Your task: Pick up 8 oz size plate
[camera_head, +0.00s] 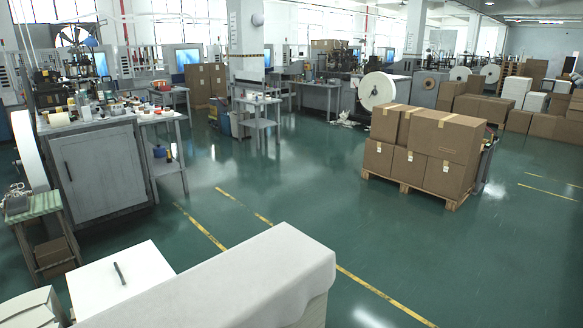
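Neither of my grippers shows in the head view. I cannot pick out an 8 oz size plate. A grey machine cabinet (103,172) stands at the left with many small parts on its top, too small to tell apart. A narrow side table (166,116) beside it carries several small items, also too small to name. A small metal table (256,100) farther back holds a few small objects.
Cardboard boxes (447,137) are stacked on a wooden pallet (413,190) at the right. A white covered stack (240,285) and a white-topped surface (120,275) with a dark stick (120,273) fill the near left. Green floor (290,185) between them is clear.

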